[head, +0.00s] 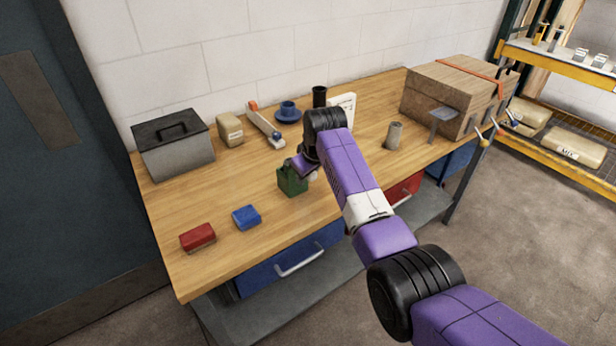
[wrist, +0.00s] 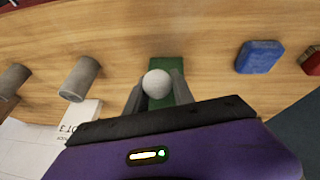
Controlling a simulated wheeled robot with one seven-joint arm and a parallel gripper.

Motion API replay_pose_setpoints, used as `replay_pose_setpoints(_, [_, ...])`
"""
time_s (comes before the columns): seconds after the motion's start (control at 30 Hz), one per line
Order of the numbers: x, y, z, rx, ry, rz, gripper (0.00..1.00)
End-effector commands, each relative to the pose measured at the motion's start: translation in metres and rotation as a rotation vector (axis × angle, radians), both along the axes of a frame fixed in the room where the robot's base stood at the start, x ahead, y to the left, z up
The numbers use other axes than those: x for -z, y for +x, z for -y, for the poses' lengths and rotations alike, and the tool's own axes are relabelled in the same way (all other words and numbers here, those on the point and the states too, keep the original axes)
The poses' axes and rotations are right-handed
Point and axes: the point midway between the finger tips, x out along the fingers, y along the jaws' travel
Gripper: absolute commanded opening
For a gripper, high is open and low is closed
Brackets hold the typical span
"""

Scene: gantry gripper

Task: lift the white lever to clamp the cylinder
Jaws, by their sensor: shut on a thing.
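A green block-like device (head: 292,182) stands near the middle of the workbench. It also shows in the wrist view (wrist: 172,68), behind a white ball-shaped knob (wrist: 157,84), which looks like the end of the white lever; the lever's shaft is hidden. My gripper (wrist: 156,95) is shut on this knob, with one grey finger on each side. In the head view my gripper (head: 305,168) is at the green device and partly hidden by my wrist. A grey cylinder (head: 394,136) stands upright to the right, apart from the gripper. Two grey cylinders (wrist: 80,78) show in the wrist view. I see none clamped.
A blue block (head: 246,217) and a red block (head: 198,237) lie front left. The wood between is clear.

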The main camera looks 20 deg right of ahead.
Motion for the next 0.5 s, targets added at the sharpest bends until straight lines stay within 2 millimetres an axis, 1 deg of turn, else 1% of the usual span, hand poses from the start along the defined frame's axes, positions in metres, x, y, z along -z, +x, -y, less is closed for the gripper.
replay_pose_setpoints(0.2, [-0.0025,0.0018,-0.0018,-0.002,-0.020,-0.066,0.00])
replay_pose_setpoints(0.5, [-0.0022,0.0014,-0.0020,-0.003,-0.032,-0.104,0.00])
